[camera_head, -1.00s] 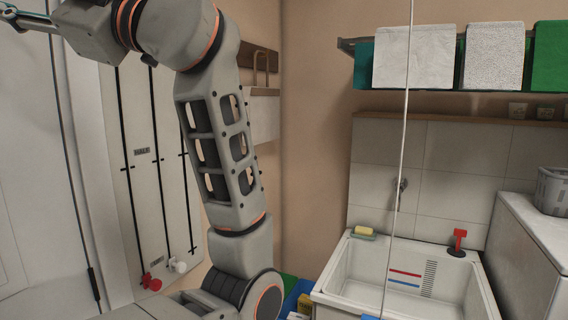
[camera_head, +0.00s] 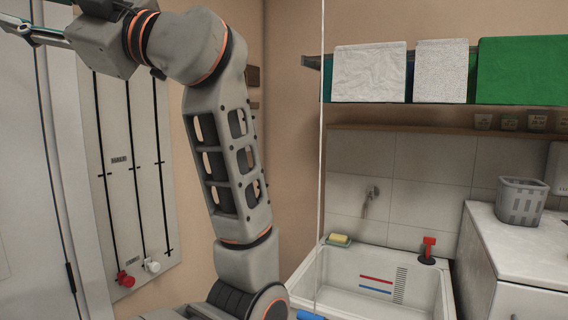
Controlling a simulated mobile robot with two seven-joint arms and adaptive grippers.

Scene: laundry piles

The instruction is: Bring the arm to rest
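My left arm rises from the bottom centre of the head view, bends at the top and points to the upper left. My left gripper (camera_head: 32,32) is at the upper left edge, partly cut off by the frame. I cannot tell whether its fingers are apart or together, and nothing is visibly held in it. It is in front of the pale door and wall, away from the sink and shelf. My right gripper is not in view.
A white sink (camera_head: 430,292) stands at the lower right, with a sponge (camera_head: 339,240) and a red plunger (camera_head: 428,248) on its rim. A grey basket (camera_head: 521,201) sits on the white cabinet (camera_head: 526,244). A thin cord (camera_head: 321,150) hangs centrally.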

